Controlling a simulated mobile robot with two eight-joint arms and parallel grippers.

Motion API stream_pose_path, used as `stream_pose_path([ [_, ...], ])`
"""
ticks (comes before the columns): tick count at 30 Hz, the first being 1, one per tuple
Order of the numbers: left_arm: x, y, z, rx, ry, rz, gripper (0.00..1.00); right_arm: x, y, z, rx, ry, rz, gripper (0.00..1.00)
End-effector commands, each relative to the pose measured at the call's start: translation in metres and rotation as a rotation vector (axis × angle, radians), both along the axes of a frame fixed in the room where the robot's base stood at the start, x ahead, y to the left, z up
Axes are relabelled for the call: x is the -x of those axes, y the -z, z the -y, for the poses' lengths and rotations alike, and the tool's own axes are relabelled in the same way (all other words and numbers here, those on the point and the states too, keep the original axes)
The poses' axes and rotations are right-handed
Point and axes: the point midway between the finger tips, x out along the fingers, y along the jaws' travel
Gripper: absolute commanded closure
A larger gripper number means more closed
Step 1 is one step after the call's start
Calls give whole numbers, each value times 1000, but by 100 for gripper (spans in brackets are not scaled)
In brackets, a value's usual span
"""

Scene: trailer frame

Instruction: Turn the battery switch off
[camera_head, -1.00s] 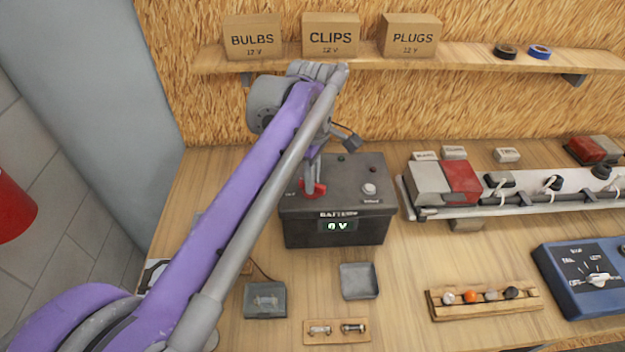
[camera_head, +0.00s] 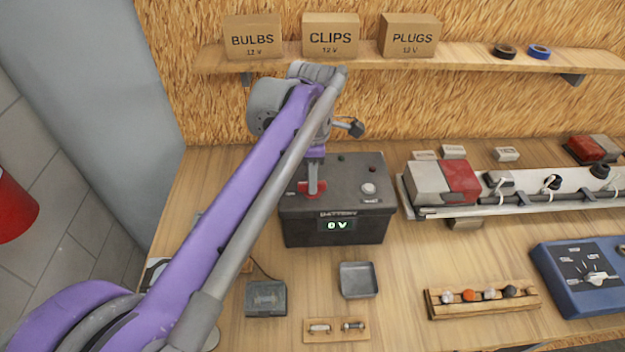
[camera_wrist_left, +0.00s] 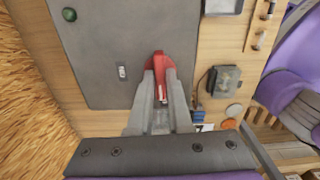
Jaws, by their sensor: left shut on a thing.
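The dark grey battery box (camera_head: 337,231) stands on the workbench, and its front display reads 0 V. A red switch handle (camera_head: 311,188) sits on the left of its top. In the left wrist view the red handle (camera_wrist_left: 159,66) lies between the fingertips. My left gripper (camera_head: 312,185) points down at the box top and is shut on the red handle; it also shows in the left wrist view (camera_wrist_left: 161,88). The labels beside the switch are too small to read or partly hidden. My right gripper is not in view.
A round white knob (camera_head: 369,188) is on the box's right side. A light bar (camera_head: 445,183) and a blue control box (camera_head: 585,275) are to the right. A shelf (camera_head: 400,62) runs behind.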

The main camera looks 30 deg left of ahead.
Motion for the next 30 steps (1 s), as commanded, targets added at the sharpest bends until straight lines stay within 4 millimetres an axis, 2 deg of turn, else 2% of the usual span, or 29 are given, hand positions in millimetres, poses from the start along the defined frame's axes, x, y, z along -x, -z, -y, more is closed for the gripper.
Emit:
stream_pose_path([
  [1,0,0,0,1,0,-1,77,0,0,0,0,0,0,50],
  [6,0,0,0,1,1,-1,48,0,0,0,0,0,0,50],
  [17,0,-2,0,0,2,0,48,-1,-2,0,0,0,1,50],
  [30,-1,-37,0,0,2,2,48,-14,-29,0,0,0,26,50],
])
